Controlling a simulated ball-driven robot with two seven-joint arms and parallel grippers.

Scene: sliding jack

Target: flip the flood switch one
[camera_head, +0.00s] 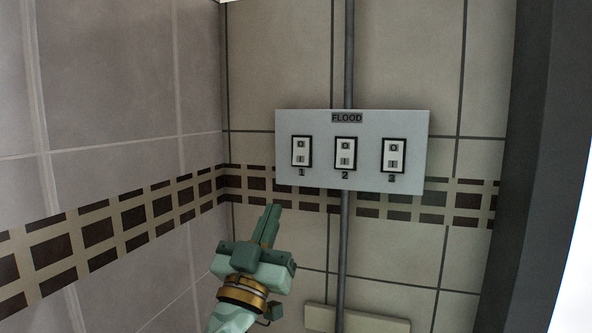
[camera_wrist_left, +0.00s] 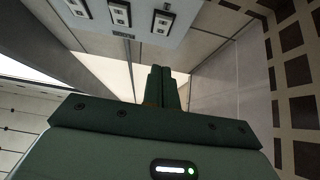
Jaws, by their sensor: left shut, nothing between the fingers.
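The flood panel (camera_head: 320,182) is a pale grey plate on the tiled wall, marked FLOOD, with three rocker switches in black frames. Flood switch one (camera_head: 301,151) is the leftmost, above the number 1. Switch two (camera_head: 346,153) and switch three (camera_head: 393,156) are to its right. My left gripper (camera_head: 271,208) is green, shut and empty, pointing up, below and left of switch one and apart from the panel. In the left wrist view the shut fingers (camera_wrist_left: 162,75) show at centre, and the panel (camera_wrist_left: 150,12) is cut off at the top edge. My right gripper is not in view.
A grey conduit (camera_head: 344,240) runs vertically behind the panel. A pale ledge (camera_head: 357,320) sits low on the wall. A dark post (camera_head: 540,170) stands at right. The tiled side wall (camera_head: 120,90) is at left. Space around the gripper looks free.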

